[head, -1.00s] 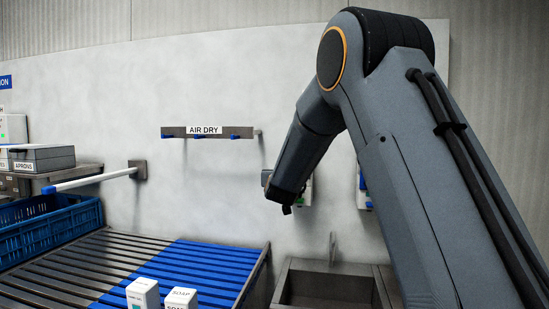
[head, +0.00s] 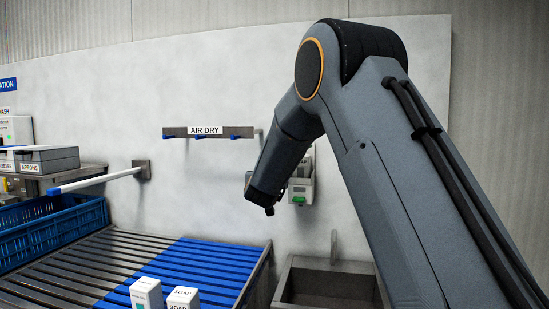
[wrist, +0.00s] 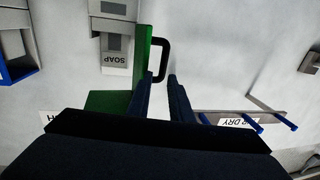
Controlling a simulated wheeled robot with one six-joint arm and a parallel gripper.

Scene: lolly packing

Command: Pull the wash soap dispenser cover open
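The soap dispenser (wrist: 117,28) is on the wall. A white pack marked SOAP (wrist: 116,62) shows in it, upside down in the wrist view. Its green cover (wrist: 141,62) stands out beside the pack, looking swung open, with a black loop handle (wrist: 167,58) on its side. My gripper (wrist: 161,76) is open, with its fingertips apart at the handle's near end; contact is unclear. In the head view, a dispenser (head: 302,187) with a small green patch shows partly behind my gripper (head: 268,210).
An AIR DRY rack (head: 208,132) is on the wall left of my arm. A sink (head: 325,288) is below. A slatted table (head: 205,265) with white soap packs (head: 147,292) and a blue crate (head: 50,234) are at left. A blue-edged holder (wrist: 20,70) is at the wrist view's left.

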